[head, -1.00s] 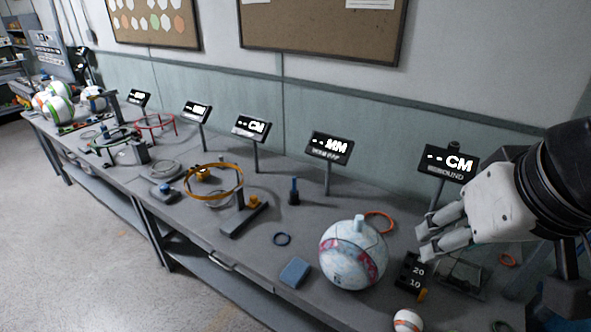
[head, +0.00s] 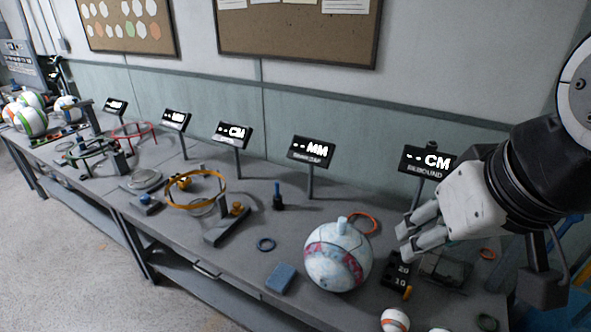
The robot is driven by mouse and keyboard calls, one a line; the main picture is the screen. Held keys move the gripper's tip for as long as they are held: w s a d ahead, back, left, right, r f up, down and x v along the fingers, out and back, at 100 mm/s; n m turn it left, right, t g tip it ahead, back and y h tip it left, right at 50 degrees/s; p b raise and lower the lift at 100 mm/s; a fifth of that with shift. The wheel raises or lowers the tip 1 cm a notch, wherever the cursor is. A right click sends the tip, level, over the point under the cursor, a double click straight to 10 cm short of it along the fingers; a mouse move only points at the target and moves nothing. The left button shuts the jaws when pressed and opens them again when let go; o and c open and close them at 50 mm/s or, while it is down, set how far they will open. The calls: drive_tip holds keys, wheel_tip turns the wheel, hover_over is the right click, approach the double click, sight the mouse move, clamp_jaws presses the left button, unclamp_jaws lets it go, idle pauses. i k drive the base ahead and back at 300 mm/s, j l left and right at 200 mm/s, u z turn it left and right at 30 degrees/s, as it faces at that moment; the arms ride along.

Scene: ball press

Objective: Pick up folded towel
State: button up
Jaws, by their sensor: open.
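A small blue folded cloth (head: 281,278), which looks like the folded towel, lies flat near the front edge of the workbench. It sits just left of a large white ball with red and blue markings (head: 337,258). My gripper (head: 408,243) is at the right, above the bench, its fingers pointing left and down. It is open with nothing seen between the fingers. It is apart from the towel, with the ball between them in the picture.
Display signs (head: 312,151) stand along the back. Bare bench lies left of the towel.

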sight(283, 276)
drive_tip(key=u, duration=1.25)
drive_tip(key=k+j+u, duration=0.1)
drive_tip(key=k+u, duration=0.4)
drive_tip(key=k, duration=0.3)
